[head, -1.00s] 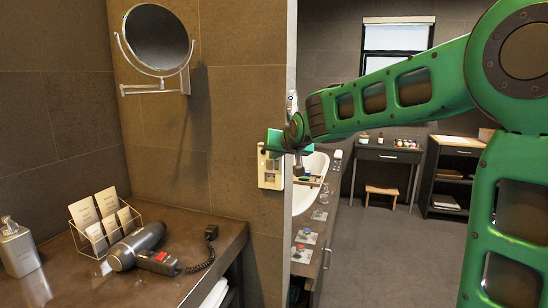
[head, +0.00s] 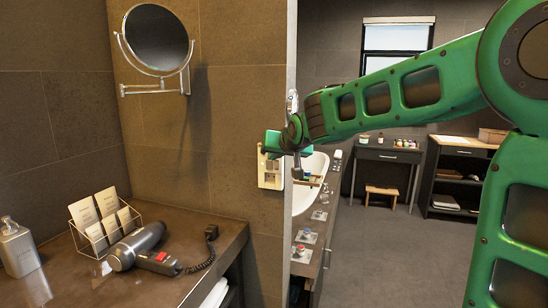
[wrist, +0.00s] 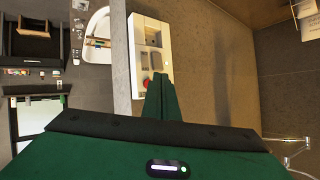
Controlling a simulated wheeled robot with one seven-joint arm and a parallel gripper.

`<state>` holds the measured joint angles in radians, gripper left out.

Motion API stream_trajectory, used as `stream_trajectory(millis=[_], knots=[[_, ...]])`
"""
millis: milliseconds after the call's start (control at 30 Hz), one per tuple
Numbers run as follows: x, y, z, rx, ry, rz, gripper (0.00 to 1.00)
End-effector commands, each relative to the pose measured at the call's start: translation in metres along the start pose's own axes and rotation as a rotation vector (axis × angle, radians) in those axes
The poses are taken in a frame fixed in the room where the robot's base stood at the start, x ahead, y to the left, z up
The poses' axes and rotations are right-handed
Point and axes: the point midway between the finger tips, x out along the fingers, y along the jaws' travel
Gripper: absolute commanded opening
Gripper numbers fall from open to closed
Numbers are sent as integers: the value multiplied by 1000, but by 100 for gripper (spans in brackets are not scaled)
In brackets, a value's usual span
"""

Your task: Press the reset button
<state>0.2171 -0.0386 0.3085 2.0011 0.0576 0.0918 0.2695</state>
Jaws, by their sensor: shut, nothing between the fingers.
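A cream wall plate (head: 269,182) with outlet openings is mounted on the tiled wall near its right edge. It also shows in the wrist view (wrist: 142,38). A small red button (wrist: 146,84) sits on the plate in the wrist view, right beside my fingertips and partly covered by them. I take it for the reset button, but its label is not readable. My gripper (wrist: 155,80) is shut and empty, with its green fingers pointing at the plate. In the head view my gripper (head: 268,146) hides the plate's upper part. I cannot tell whether the fingertips touch the button.
A wall edge stands just right of the plate, with a sink (head: 312,166) beyond it. A counter (head: 205,232) on the left holds a hair dryer (head: 140,247), a card rack (head: 104,224) and a soap dispenser (head: 18,249). A round mirror (head: 157,38) hangs above.

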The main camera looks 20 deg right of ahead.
Motion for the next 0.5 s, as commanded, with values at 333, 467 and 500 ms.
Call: stream_trajectory(millis=[333,467,500], knots=[[-17,-12,12,-1,1,0,0],[-25,-19,18,-2,0,-2,0],[-27,-20,20,-1,0,-2,0]])
